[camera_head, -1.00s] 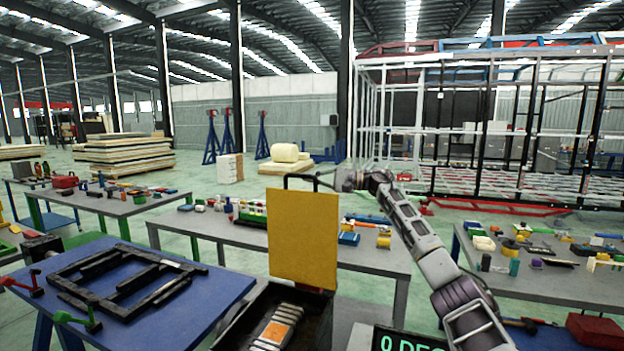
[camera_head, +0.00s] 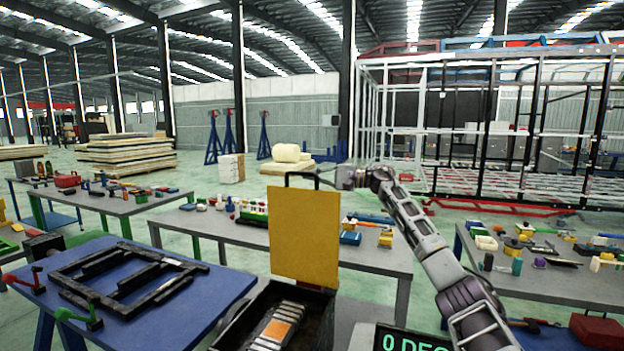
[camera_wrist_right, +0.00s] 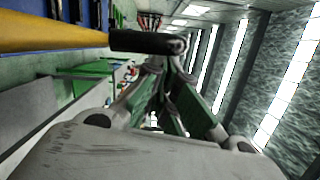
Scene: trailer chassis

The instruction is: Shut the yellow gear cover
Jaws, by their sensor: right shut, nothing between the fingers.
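The yellow gear cover (camera_head: 304,238) stands upright, open, at the back of a dark box (camera_head: 318,310) in the head view. A black handle (camera_head: 301,176) rises from its top edge. My right gripper (camera_head: 336,182) is shut and empty at the level of the cover's top, just right of the handle. In the right wrist view, the gripper's fingers (camera_wrist_right: 167,78) are close to the black handle end (camera_wrist_right: 148,42), with the cover's yellow edge (camera_wrist_right: 50,31) at upper left. I cannot tell whether they touch. My left gripper is out of view.
Inside the box lies a grey part with an orange patch (camera_head: 276,331). A blue table (camera_head: 215,285) with a black frame (camera_head: 125,275) stands at left. A grey table (camera_head: 385,262) with small parts is behind the cover. A dark display (camera_head: 410,340) is at front right.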

